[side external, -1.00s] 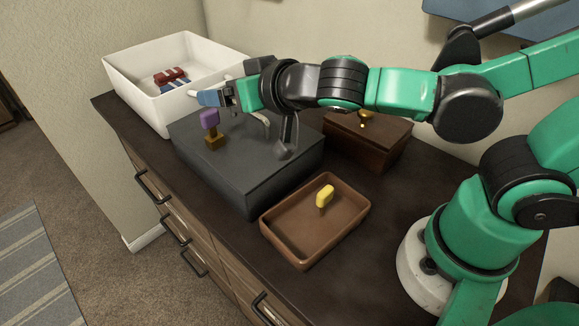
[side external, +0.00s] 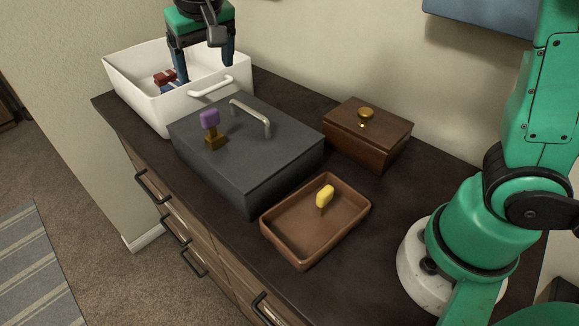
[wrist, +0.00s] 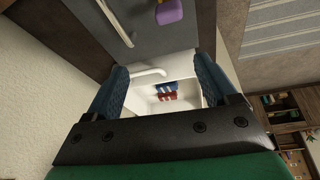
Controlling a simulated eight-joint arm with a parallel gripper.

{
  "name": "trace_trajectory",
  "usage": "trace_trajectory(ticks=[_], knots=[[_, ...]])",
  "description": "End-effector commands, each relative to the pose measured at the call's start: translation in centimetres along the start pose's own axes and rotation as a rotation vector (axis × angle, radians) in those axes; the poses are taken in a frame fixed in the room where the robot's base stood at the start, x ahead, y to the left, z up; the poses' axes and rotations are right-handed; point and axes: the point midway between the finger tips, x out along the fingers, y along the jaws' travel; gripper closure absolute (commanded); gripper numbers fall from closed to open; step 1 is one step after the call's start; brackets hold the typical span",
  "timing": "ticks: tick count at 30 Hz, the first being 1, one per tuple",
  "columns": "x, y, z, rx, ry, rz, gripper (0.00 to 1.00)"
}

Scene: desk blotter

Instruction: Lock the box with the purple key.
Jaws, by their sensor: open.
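The dark grey box (side external: 262,176) stands on the dresser top with its lid down and a silver handle (side external: 251,118) on it. The purple key (side external: 209,119) stands upright at a brass lock piece (side external: 215,141) on the lid's left part. How deep it sits, or whether it is turned, I cannot tell. The purple key also shows at the top of the wrist view (wrist: 169,12). My gripper (side external: 205,72) is open and empty, fingers pointing down, over the white bin, behind the purple key and apart from it.
The white bin (side external: 153,108) at the back left holds red and blue items (side external: 165,79). A brown tray (side external: 288,246) with a yellow-headed key (side external: 325,195) lies in front. A brown wooden box (side external: 380,142) with a gold knob stands at right. Bare dresser top lies right of the tray.

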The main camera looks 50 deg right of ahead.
Motion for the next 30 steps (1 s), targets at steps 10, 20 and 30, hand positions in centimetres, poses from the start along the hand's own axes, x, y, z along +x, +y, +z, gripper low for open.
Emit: trace_trajectory(ticks=[10, 20, 30], knots=[[0.4, -1.0, 0.0, -0.133, -0.363, -0.120, 0.21], [4.6, -1.2, 1.6, -0.130, -0.354, -0.114, 0.21], [8.2, -1.6, 3.0, -0.129, -0.352, -0.113, 0.21]])
